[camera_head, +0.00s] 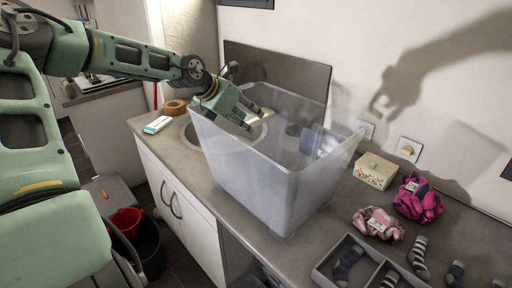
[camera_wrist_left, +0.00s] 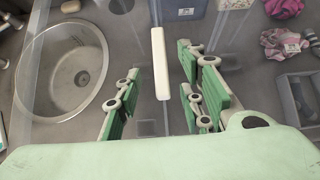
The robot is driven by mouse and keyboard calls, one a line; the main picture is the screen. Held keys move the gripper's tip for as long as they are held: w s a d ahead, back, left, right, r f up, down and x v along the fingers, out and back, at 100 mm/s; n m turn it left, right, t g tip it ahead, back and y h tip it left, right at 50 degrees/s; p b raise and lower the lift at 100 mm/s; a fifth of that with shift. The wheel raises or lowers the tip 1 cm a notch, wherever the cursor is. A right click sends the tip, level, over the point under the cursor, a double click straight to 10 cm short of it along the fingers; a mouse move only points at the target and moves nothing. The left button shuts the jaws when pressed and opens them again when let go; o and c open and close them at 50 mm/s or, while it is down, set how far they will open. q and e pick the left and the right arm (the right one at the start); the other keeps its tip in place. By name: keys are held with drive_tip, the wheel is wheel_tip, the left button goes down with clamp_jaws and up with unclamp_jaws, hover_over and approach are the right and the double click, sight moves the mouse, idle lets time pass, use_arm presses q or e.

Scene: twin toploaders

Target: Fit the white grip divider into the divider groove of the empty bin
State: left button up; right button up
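The large translucent bin (camera_head: 255,180) stands on the grey counter. My left gripper (camera_head: 258,118) reaches over its far left part, fingers pointing down to the right. In the left wrist view, the left gripper (camera_wrist_left: 160,85) has its green-padded fingers spread apart. The white grip (camera_wrist_left: 160,60) of the divider shows as an upright strip between and beyond them, with a visible gap on both sides. I cannot tell its depth relative to the fingertips. The divider's clear panel and the groove are hard to make out. My right gripper is not in view.
A round sink (camera_wrist_left: 68,68) lies beside and partly behind the bin. A bluish container (camera_head: 326,143) shows through the bin wall. A floral box (camera_head: 374,170), pink cloths (camera_head: 418,198), socks and a divided tray (camera_head: 325,272) occupy the right counter.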

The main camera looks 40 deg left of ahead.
sight(252, 120)
use_arm(q)
drive_tip(key=shift+p+x, duration=1.05)
drive_tip(key=shift+x, duration=1.7)
drive_tip(key=shift+w+r, duration=0.1)
drive_tip(key=shift+r, duration=0.05)
clamp_jaws()
